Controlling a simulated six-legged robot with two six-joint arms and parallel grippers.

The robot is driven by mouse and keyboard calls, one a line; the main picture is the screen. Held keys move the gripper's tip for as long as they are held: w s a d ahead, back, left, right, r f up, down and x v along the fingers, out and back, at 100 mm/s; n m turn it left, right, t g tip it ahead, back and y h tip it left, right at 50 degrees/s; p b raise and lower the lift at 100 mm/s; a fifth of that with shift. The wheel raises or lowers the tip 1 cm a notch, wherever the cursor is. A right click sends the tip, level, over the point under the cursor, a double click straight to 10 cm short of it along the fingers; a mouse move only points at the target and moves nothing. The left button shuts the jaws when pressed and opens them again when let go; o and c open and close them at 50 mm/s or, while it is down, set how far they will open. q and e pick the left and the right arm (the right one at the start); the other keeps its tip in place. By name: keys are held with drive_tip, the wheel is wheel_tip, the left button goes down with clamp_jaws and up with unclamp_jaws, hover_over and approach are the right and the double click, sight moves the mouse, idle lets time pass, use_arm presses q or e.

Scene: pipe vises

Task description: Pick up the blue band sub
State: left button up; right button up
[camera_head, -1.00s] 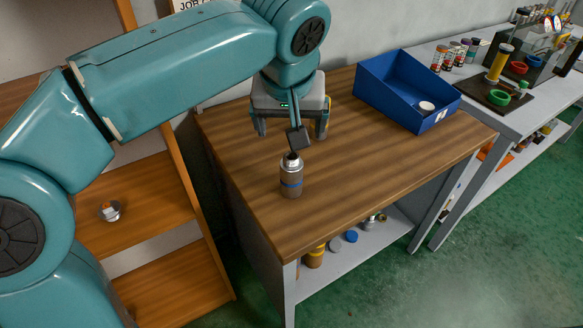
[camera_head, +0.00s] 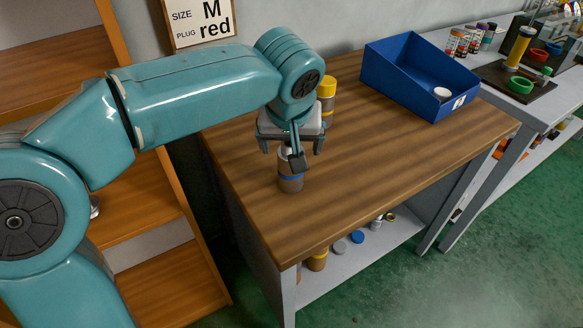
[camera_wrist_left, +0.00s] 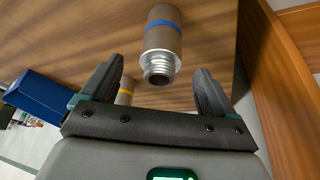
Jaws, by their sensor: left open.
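The blue band sub (camera_head: 290,182) is a grey-brown cylinder with a blue ring and a bare metal threaded end. It stands upright on the wooden workbench (camera_head: 400,160). My left gripper (camera_head: 291,156) is over its top in the head view, and a finger hides part of the upper end. In the left wrist view the sub (camera_wrist_left: 163,36) lies ahead, between the lines of the two open fingers (camera_wrist_left: 156,90). Its threaded end faces the gripper, and neither finger appears to touch it. My right gripper is not in view.
A yellow-topped cylinder (camera_head: 326,98) stands behind the gripper. A blue bin (camera_head: 400,90) with a white round piece stands at the bench's back right. The bench's front and right top is clear. A wooden shelf (camera_head: 150,215) stands at the left.

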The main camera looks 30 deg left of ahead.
use_arm(q)
drive_tip(key=shift+w+a+f, duration=0.15)
drive_tip(key=shift+w+f, duration=0.05)
drive_tip(key=shift+f, duration=0.5)
drive_tip(key=x, duration=0.5)
drive_tip(key=shift+w+a+b, duration=0.1)
drive_tip(key=shift+w+b, duration=0.15)
drive_tip(key=shift+b, duration=0.15)
drive_tip(key=c, duration=1.5)
drive_tip(key=shift+r, duration=0.15)
wheel_tip(320, 180, up, 20)
drive_tip(key=p, duration=0.6)
drive_tip(key=shift+f, duration=0.25)
